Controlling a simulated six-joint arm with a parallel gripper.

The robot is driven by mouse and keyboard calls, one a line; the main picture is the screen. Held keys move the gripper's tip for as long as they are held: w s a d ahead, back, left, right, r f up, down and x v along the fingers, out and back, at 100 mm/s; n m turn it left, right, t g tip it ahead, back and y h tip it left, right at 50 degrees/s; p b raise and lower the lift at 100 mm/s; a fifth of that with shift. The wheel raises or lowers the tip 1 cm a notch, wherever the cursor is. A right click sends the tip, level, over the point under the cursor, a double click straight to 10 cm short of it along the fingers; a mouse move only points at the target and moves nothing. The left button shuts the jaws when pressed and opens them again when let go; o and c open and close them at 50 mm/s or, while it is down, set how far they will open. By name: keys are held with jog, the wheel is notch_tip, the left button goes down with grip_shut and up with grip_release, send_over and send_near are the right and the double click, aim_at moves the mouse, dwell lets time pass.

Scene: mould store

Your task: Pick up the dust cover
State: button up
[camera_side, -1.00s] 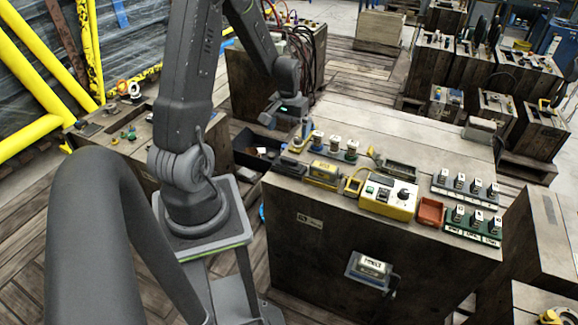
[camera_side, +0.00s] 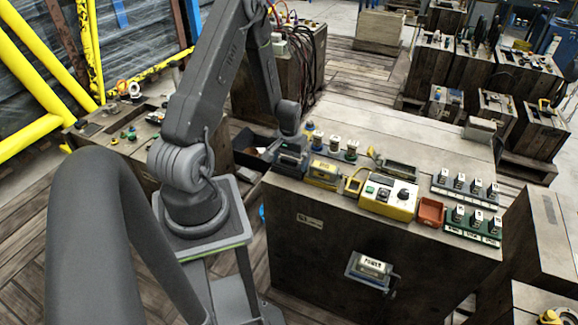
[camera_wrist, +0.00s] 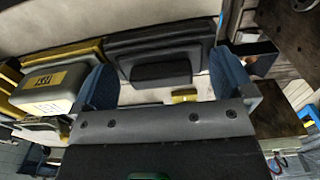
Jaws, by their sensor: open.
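A dark grey, ribbed piece with a raised block on it, which looks like the dust cover (camera_wrist: 162,45), lies in the upper middle of the wrist view. My gripper (camera_wrist: 162,68) is open, with its two blue fingers apart on the left and right of the raised block. I cannot tell whether either finger touches it. In the side view my gripper (camera_side: 290,158) is low over the left end of the wooden bench top (camera_side: 390,130). There it hides what lies under it, and I cannot make out the cover with certainty.
A yellow and grey labelled box (camera_side: 322,174) stands just right of my gripper. A yellow control box (camera_side: 388,198) with a dial, an orange tray (camera_side: 431,211) and racks of small parts (camera_side: 466,187) stand farther right. The back of the bench top is mostly clear.

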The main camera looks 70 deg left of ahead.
jog(key=c, duration=0.7)
jog(key=shift+r, duration=0.1)
